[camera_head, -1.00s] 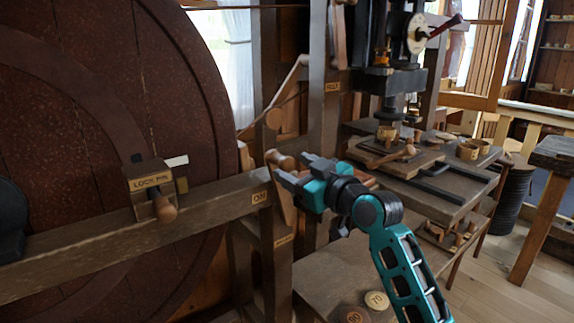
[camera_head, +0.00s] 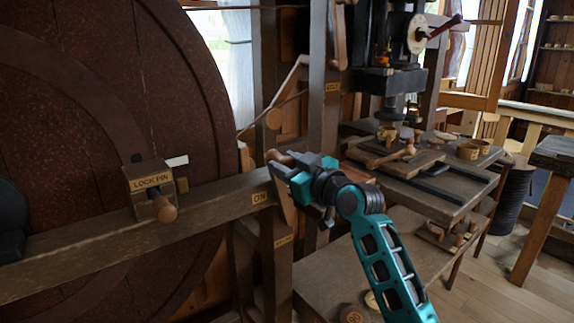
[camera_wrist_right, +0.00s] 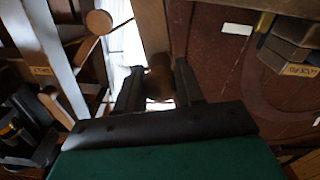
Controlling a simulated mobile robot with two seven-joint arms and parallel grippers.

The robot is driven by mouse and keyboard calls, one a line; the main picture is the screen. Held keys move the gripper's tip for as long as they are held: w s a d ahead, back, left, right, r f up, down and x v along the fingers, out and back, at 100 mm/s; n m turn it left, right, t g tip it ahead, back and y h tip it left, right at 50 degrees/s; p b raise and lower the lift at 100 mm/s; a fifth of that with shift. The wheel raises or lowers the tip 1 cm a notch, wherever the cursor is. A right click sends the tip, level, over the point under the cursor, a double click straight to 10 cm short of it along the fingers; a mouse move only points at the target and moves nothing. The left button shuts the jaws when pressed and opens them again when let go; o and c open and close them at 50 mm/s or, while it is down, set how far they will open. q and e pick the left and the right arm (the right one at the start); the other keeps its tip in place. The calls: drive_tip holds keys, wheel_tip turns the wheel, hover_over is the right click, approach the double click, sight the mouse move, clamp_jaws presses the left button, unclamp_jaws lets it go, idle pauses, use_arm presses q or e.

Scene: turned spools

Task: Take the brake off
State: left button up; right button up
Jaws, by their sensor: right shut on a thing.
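The brake lever is a wooden bar (camera_head: 283,198) standing near the end of the wooden beam, beside an ON label (camera_head: 261,197). Its turned wooden handle (camera_wrist_right: 158,82) sits between the fingers in the right wrist view. My right gripper (camera_head: 279,165), teal and dark grey, is shut on this handle at the top of the lever. The fingers hide part of the handle in the head view. A label on the post below is too small to read surely. My left gripper is not in view.
A big dark red wheel (camera_head: 110,90) fills the left side. A LOCK PIN block (camera_head: 150,182) with a wooden knob sits on the beam (camera_head: 100,235). At right stand a press (camera_head: 390,80) and a bench (camera_head: 440,205) with small wooden parts. Floor shows at lower right.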

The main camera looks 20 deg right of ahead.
clamp_jaws()
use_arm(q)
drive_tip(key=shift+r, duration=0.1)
use_arm(e)
drive_tip(key=shift+d, duration=0.1)
drive_tip(key=shift+w+d+r+m, duration=0.25)
drive_tip(key=shift+d+m, duration=0.15)
drive_tip(key=shift+d, duration=0.2)
use_arm(q)
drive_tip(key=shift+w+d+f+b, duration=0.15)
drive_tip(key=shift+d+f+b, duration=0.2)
drive_tip(key=shift+b, duration=0.55)
use_arm(e)
drive_tip(key=w+d+m, duration=0.3)
drive_tip(key=d+m, duration=0.3)
drive_tip(key=d, duration=0.3)
drive_tip(key=shift+w+d+f, duration=0.2)
drive_tip(key=shift+d+f, duration=0.05)
drive_tip(key=shift+f, duration=0.2)
drive_tip(key=o, duration=0.7)
unclamp_jaws()
